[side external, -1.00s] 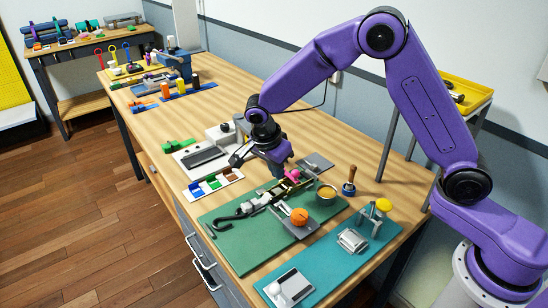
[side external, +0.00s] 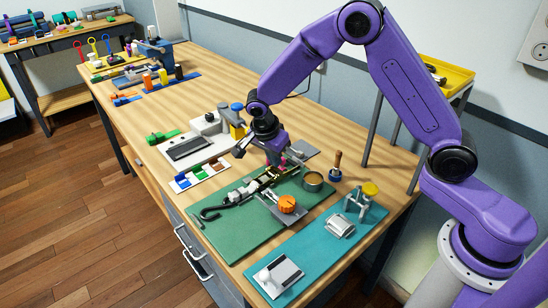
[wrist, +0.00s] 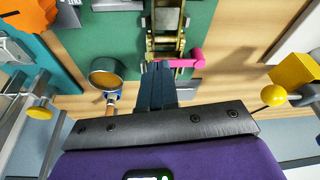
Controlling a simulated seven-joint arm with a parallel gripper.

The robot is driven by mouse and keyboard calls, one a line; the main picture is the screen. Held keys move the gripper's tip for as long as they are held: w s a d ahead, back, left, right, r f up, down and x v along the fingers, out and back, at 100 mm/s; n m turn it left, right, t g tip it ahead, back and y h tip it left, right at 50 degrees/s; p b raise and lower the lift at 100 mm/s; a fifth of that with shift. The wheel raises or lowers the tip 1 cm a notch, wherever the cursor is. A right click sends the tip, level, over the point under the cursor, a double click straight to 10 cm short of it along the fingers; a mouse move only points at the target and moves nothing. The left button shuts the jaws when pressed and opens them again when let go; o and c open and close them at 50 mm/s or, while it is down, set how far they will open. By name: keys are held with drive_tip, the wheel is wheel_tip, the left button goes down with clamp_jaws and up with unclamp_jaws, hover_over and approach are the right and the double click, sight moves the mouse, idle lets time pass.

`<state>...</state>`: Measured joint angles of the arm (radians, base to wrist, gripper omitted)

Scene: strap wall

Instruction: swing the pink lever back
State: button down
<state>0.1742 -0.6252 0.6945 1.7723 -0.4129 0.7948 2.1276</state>
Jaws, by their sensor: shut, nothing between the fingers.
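The pink lever (wrist: 190,60) sits at the end of a brass-coloured ratchet buckle (wrist: 165,38) on the green board. In the side view the pink lever (side external: 283,162) shows only partly beside my gripper (side external: 274,163), which hides the rest. In the wrist view my gripper (wrist: 159,68) is shut and empty. Its fingertips overlap the near edge of the buckle, just left of the lever's upright end. Whether they touch the lever I cannot tell. A dark strap with a hook (side external: 211,214) runs from the buckle to the left.
An orange knob (side external: 287,204) on a grey plate is in front. A blue-green board (side external: 318,250) with fixtures lies nearer. A white machine (side external: 205,135) stands behind left.

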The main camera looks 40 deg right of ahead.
drive_tip(key=shift+s+d+n, duration=0.2)
drive_tip(key=shift+d+n, duration=0.15)
drive_tip(key=shift+n, duration=0.25)
drive_tip(key=shift+s+d+n+t, duration=0.2)
drive_tip(key=shift+d+n+t, duration=0.2)
drive_tip(key=shift+d+n, duration=0.45)
drive_tip(key=shift+d+n+y, duration=0.3)
drive_tip(key=shift+d+n, duration=0.05)
drive_tip(key=shift+n, duration=0.7)
drive_tip(key=d+n+t, duration=0.1)
drive_tip(key=n, duration=0.1)
drive_tip(key=shift+d+n+y, duration=0.3)
drive_tip(key=shift+d+n, duration=0.05)
drive_tip(key=shift+n, duration=0.05)
drive_tip(key=shift+w+d+n+y, duration=0.2)
drive_tip(key=shift+d+n, duration=0.2)
drive_tip(key=shift+n, duration=0.2)
drive_tip(key=shift+w+d+n+y, duration=0.1)
drive_tip(key=shift+d+n+y, duration=0.1)
drive_tip(key=shift+d+n, duration=0.3)
drive_tip(key=shift+w+d+n+t, duration=0.15)
drive_tip(key=shift+w+d+n, duration=0.1)
drive_tip(key=shift+n, duration=0.3)
drive_tip(key=shift+w+d+n+t, duration=0.15)
drive_tip(key=shift+d+n, duration=0.05)
drive_tip(key=shift+n, duration=0.35)
drive_tip(key=shift+w+d, duration=1)
drive_tip(key=shift+w, duration=0.25)
drive_tip(key=shift+w, duration=0.15)
